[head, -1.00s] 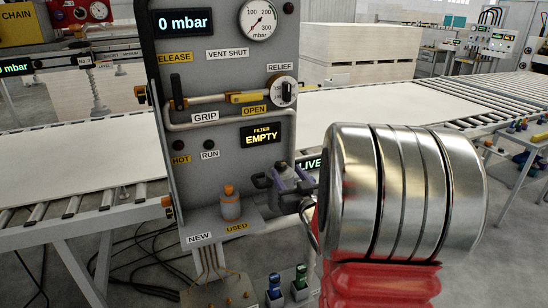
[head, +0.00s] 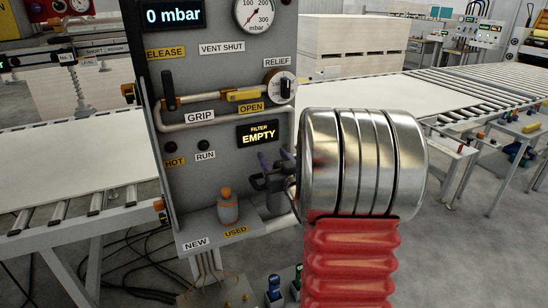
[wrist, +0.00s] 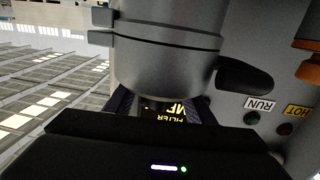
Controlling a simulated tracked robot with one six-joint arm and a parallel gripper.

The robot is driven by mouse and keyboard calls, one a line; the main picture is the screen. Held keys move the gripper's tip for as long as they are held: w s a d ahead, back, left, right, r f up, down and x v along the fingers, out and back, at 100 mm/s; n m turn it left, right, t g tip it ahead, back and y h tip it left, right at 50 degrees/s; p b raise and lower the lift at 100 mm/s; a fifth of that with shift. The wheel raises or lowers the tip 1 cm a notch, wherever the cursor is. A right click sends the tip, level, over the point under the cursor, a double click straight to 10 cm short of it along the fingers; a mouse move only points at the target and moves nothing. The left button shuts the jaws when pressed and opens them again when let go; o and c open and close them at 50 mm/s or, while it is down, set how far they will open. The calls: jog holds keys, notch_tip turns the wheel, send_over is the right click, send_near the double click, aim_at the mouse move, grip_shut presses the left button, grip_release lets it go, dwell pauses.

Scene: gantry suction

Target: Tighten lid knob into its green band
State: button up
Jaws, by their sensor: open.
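The grey filter housing (head: 277,203) stands on the panel's shelf, partly hidden by my arm in the head view. In the wrist view the housing (wrist: 165,65) is a large ringed grey cylinder, with a black lug (wrist: 245,77) at its side. My gripper (head: 271,167) is at the top of the housing. Its dark purple fingers are apart in the wrist view (wrist: 159,106), on either side of the housing's end. I cannot make out the lid knob between them or tell whether they touch it. No green band shows.
The FILTER EMPTY display (head: 258,134) is on the grey panel (head: 222,75) just behind my gripper. An orange-topped canister (head: 228,207) stands on the shelf to the left. The roller conveyor (head: 95,205) runs past behind.

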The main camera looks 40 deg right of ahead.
jog(key=shift+s+d, duration=0.1)
jog(key=c, duration=1.1)
jog(key=shift+o, duration=0.2)
jog(key=shift+s+d+r+m+g+h, duration=0.1)
jog(key=shift+d+m+g+h, duration=0.1)
jog(key=shift+m+g+h, duration=0.65)
jog(key=shift+s+d+r+m+g+h, duration=0.1)
jog(key=shift+d+m+g+h, duration=0.15)
jog(key=shift+m+h, duration=0.7)
jog(key=shift+d+g+h, duration=0.1)
jog(key=shift+g+h, duration=0.3)
jog(key=shift+h, duration=0.4)
jog(key=shift+s+d+f+m+g+h, duration=0.15)
jog(key=shift+s+m+g+h, duration=0.1)
jog(key=shift+m+g+h, duration=0.55)
jog(key=o, duration=1.1)
jog(key=shift+c, duration=0.2)
jog(key=shift+s, duration=0.1)
